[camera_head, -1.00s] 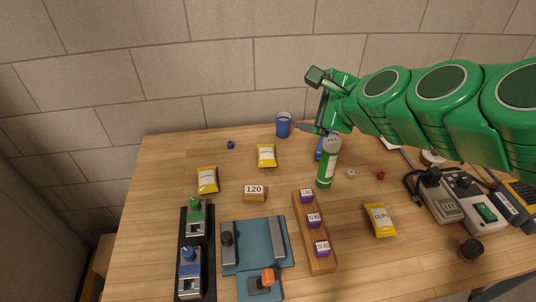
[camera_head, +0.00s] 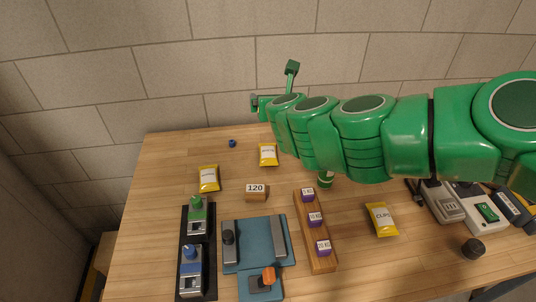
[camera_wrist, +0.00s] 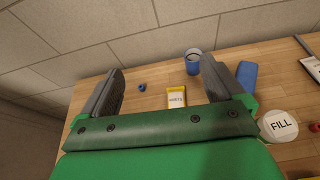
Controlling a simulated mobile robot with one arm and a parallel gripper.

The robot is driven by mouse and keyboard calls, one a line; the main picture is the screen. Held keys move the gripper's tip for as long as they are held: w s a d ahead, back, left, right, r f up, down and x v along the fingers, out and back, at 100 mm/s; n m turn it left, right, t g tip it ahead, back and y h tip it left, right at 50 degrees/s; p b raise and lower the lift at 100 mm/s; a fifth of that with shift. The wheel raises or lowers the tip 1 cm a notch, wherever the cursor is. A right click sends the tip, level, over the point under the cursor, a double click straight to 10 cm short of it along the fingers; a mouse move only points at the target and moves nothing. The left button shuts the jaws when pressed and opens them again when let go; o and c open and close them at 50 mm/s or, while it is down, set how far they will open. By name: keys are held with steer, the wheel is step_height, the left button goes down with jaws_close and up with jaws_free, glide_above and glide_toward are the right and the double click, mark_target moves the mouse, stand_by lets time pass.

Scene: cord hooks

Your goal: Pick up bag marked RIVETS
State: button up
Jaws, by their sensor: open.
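A yellow bag with a white label (camera_head: 268,155) lies at the back middle of the table. It also shows in the wrist view (camera_wrist: 176,99), where its small label looks like RIVETS but is hard to read. A second yellow bag (camera_head: 208,179) lies to its left and nearer; its label is too small to read. A third yellow bag marked CLIPS (camera_head: 381,219) lies at the right. My gripper (camera_wrist: 162,78) is open and empty, up above the table's back part. In the wrist view the back middle bag shows between the fingers, beyond and below them.
A blue cup (camera_wrist: 193,63) stands behind the bag, and a small blue piece (camera_wrist: 142,87) lies to its left. A FILL can (camera_wrist: 279,125) stands to the right. A wooden block marked 120 (camera_head: 255,193) and a wooden rail of purple blocks (camera_head: 318,241) are nearer.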

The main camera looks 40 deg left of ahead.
steer(key=f+m, duration=0.1)
steer(key=f, duration=0.1)
glide_toward(269, 155)
steer(key=shift+w+a+r+h, duration=0.1)
steer(key=shift+w+a+h, duration=0.05)
steer(key=shift+w+a, duration=0.2)
steer(key=shift+w+a+r+h, duration=0.15)
steer(key=shift+w+a, duration=0.1)
steer(key=shift+a, duration=0.15)
steer(key=shift+a+f, duration=0.1)
steer(key=shift+w+a+f, duration=0.25)
steer(key=shift+w+a, duration=0.1)
steer(key=shift+a, duration=0.2)
steer(key=shift+w+a+f, duration=0.1)
steer(key=shift+w+f, duration=0.05)
steer(key=shift+w, duration=0.1)
steer(key=shift+w+a+f, duration=0.1)
steer(key=shift+w, duration=0.15)
steer(key=shift+w+f, duration=0.1)
steer(key=shift+f+x, duration=0.25)
steer(key=shift+x, duration=2.25)
